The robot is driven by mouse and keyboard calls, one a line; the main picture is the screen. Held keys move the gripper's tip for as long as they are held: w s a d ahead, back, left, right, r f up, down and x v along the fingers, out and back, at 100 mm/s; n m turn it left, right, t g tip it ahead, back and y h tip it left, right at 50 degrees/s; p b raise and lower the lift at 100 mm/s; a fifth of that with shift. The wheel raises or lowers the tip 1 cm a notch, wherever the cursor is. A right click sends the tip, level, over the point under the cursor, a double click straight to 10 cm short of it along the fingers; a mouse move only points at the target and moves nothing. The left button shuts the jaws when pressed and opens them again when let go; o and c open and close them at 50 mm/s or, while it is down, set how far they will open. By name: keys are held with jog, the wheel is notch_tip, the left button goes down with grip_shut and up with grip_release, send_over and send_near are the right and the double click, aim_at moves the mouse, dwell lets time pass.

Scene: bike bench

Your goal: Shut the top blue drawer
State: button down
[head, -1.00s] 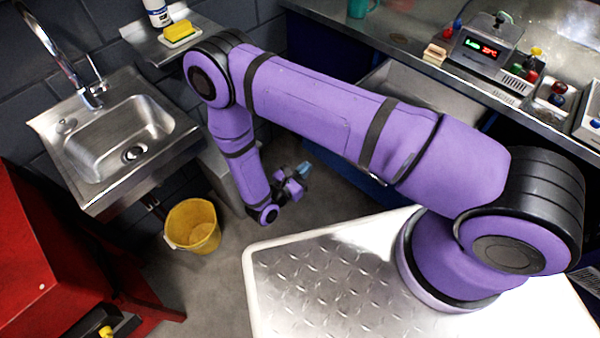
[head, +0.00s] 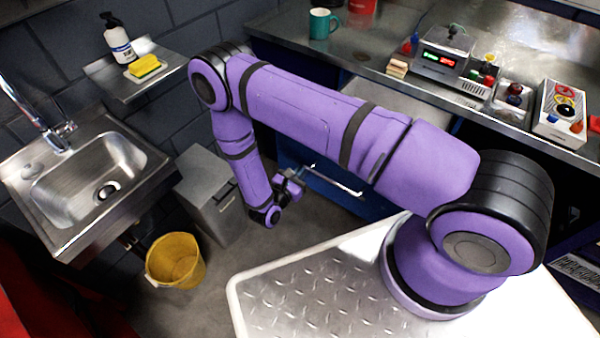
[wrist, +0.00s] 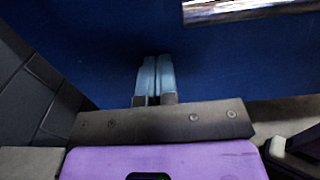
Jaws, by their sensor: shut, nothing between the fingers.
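The top blue drawer stands pulled out under the bench. Its grey open inside (head: 420,107) shows in the head view behind my arm, which hides part of it. A blue front (head: 345,203) with a silver bar handle (head: 335,181) shows below my arm; I cannot tell for sure that it is the top drawer's. My gripper (head: 303,170) is shut and empty, near the left end of that handle. In the wrist view my shut fingertips (wrist: 156,62) point at a blue panel (wrist: 100,45), with a silver handle (wrist: 245,8) at upper right. Contact is unclear.
The bench top (head: 385,50) carries a teal mug (head: 322,23) and several small devices. Some grey floor is free.

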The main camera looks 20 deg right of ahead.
jog(key=x, duration=3.8)
jog(key=shift+f, duration=0.1)
jog(key=shift+w+d, duration=0.25)
jog(key=shift+d, duration=0.2)
jog(key=shift+r, duration=0.25)
